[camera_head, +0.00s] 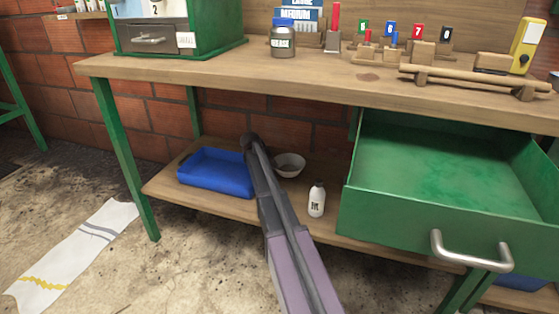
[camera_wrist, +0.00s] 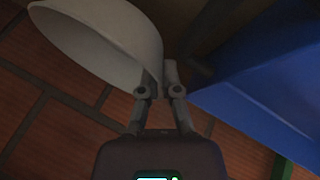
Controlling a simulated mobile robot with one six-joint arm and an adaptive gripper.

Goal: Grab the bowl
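The bowl (camera_head: 290,165) is small, pale grey and round. In the head view it sits on the lower wooden shelf, just right of my arm. In the wrist view the bowl (camera_wrist: 105,38) fills the upper left, with its rim edge reaching my fingers. My gripper (camera_wrist: 160,80) has its two fingers close together, with the bowl's wall between them; the left fingertip is hidden behind the bowl. In the head view my arm hides the fingers. The bowl looks upright and at shelf level; I cannot tell whether it touches the shelf.
A blue tray (camera_head: 216,172) lies left of my arm on the shelf (camera_head: 170,192); it also shows in the wrist view (camera_wrist: 265,85). A white bottle (camera_head: 317,199) stands right of the bowl. An open green drawer (camera_head: 430,215) juts out at right. The worktop (camera_head: 330,85) overhangs the shelf.

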